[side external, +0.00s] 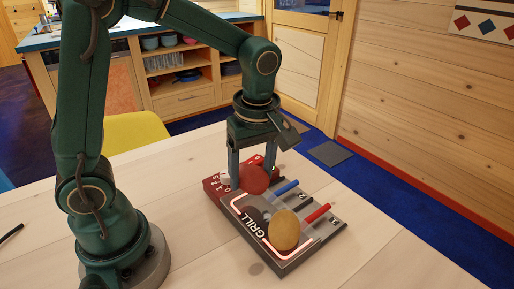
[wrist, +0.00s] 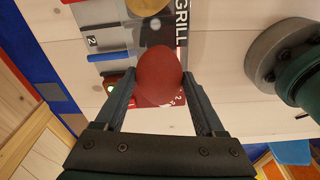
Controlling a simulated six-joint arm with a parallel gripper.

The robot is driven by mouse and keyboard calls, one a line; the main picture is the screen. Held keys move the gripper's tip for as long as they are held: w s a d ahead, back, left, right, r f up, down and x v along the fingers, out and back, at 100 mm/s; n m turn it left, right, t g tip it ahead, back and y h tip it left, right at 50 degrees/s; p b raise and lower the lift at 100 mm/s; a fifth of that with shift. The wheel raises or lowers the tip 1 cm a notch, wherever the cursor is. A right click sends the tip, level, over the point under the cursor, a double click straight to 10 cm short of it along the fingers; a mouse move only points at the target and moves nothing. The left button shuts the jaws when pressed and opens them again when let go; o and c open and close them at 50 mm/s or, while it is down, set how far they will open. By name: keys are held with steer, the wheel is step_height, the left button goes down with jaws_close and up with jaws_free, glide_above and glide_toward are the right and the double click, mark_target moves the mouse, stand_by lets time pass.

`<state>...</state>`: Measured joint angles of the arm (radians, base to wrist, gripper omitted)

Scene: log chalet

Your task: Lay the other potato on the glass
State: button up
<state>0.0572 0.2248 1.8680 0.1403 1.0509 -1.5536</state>
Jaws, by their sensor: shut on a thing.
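A red potato (side external: 254,180) is held between the two fingers of my gripper (side external: 252,176), over the red end of the grill panel. In the wrist view the red potato (wrist: 158,72) fills the space between the fingertips (wrist: 159,84). A tan potato (side external: 284,230) sits on the grey part of the grill panel (side external: 262,247), near its front end; its edge also shows at the top of the wrist view (wrist: 150,5). The gap under the red potato is hard to judge. I cannot clearly make out which part of the panel is glass.
A blue bar (side external: 287,187) and a red bar (side external: 317,213) lie along the panel's right side. A small white piece (side external: 225,180) is beside my left finger. The pale wooden table (side external: 185,215) is mostly clear around the panel. A yellow chair back (side external: 138,132) stands behind it.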

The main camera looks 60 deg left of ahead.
mark_target(254, 204)
steer(key=shift+w+d+f, duration=0.1)
steer(key=shift+d+f, duration=0.1)
steer(key=shift+d, duration=0.05)
steer(key=shift+f, duration=2)
steer(key=o, duration=1.4)
steer(key=shift+f, duration=0.15)
